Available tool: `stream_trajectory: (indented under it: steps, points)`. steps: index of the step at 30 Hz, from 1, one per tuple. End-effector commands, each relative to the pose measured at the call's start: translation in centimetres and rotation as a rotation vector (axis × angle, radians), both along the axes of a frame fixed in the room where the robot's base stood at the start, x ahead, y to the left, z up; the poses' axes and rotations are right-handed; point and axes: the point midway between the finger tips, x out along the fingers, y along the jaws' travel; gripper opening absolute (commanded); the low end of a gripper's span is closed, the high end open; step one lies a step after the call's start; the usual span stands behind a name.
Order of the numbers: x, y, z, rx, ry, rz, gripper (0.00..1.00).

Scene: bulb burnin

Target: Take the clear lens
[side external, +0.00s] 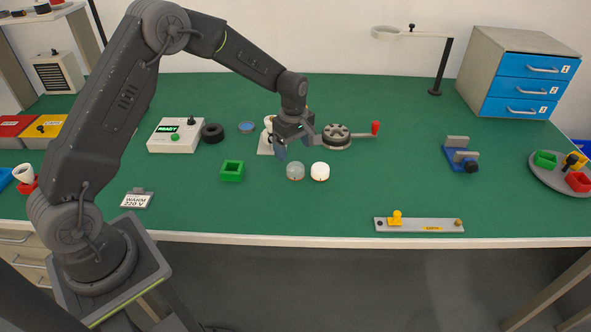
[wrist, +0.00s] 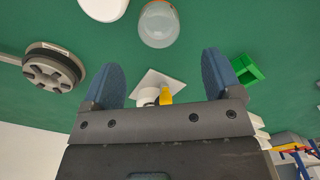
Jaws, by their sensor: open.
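The clear lens (side external: 295,171) is a small translucent dome standing on the green bench, just left of a white dome lens (side external: 320,171). In the wrist view the clear lens (wrist: 159,24) shows near the top middle, with an orange rim at its edge. The white lens (wrist: 104,8) is cut off at the top, to its left. My gripper (side external: 280,150) is above the bench, behind and slightly left of the clear lens. In the wrist view my gripper (wrist: 162,72) has its two blue fingers wide apart with nothing held between them. The clear lens lies beyond the fingertips, apart from them.
A white plate with an upright fitting (side external: 266,148) stands close under my gripper. A dark round device with a red-handled crank (side external: 337,136) is to the right. A green open box (side external: 232,170) lies left. The bench in front of the lenses is clear.

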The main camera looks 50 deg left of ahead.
Motion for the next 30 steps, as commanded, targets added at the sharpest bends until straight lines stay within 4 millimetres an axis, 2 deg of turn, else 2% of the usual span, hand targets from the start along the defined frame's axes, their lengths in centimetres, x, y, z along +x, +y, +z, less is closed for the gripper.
stream_trajectory:
  steps: [1,8,15,18,26,30]
  points:
    - [0.0,0.0,-0.7,0.000,0.001,-0.001,0.84]
    - [0.0,-0.2,-2.2,0.000,0.001,-0.002,0.84]
    - [-0.1,-0.7,-5.7,0.000,0.002,-0.001,0.84]
    - [0.0,-0.7,-6.5,0.000,0.001,-0.001,0.84]
    - [0.0,-0.7,-6.7,0.000,-0.002,-0.001,0.84]
    - [0.0,-0.7,-6.7,0.000,-0.001,-0.001,0.72]
